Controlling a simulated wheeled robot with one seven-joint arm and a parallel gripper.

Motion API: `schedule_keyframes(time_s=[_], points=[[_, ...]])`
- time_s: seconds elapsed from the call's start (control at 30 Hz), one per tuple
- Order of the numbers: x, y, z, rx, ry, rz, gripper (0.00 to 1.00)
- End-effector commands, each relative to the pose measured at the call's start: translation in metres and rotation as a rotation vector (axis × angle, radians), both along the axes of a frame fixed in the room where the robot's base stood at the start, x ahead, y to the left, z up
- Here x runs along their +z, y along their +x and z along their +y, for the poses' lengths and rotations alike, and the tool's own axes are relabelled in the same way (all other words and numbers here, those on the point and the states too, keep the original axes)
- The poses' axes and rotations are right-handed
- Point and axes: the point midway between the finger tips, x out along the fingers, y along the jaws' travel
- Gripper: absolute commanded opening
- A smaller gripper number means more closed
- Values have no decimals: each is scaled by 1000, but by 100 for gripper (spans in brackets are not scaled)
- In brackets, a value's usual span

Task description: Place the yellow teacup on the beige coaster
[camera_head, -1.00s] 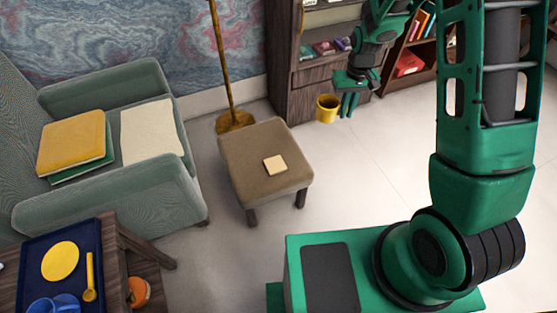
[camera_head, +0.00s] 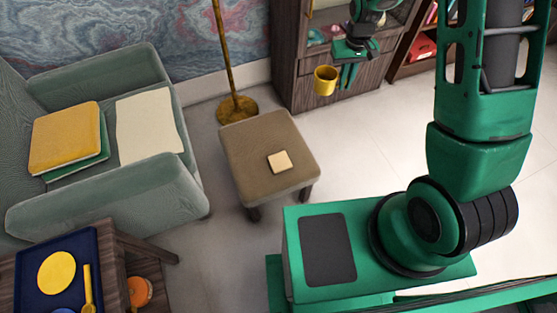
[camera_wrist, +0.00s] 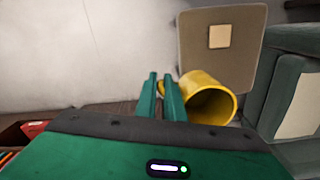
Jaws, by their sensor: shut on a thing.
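The yellow teacup (camera_head: 325,81) is held in the air by my gripper (camera_head: 347,78), behind and to the right of the brown stool. In the wrist view the teacup (camera_wrist: 213,100) sits at the right side of my gripper (camera_wrist: 162,82), whose fingers are close together at its handle side. The handle is mostly hidden by the fingers. The beige coaster (camera_head: 279,161) is a small pale square lying on top of the stool (camera_head: 250,150). The coaster (camera_wrist: 220,36) also shows in the wrist view, bare and apart from the teacup.
A wooden cabinet (camera_head: 290,75) stands behind my gripper. A blue tray (camera_head: 30,262) is at lower left. Floor right of the stool is clear.

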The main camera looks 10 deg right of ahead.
Motion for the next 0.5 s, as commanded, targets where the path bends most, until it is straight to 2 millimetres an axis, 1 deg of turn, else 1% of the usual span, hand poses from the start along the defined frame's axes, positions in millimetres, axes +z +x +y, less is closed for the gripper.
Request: schedule_keyframes(time_s=[0.03, 0.13, 0.27, 0.37, 0.5], points=[[0, 0, -5, -8, 0, -1, 0], [0, -1, -11, -18, -1, 0, 0], [-7, -2, -6, -45, -2, 2, 0], [-18, -5, 10, -95, -6, 5, 0], [-42, -14, 46, -205, -15, 7, 0]])
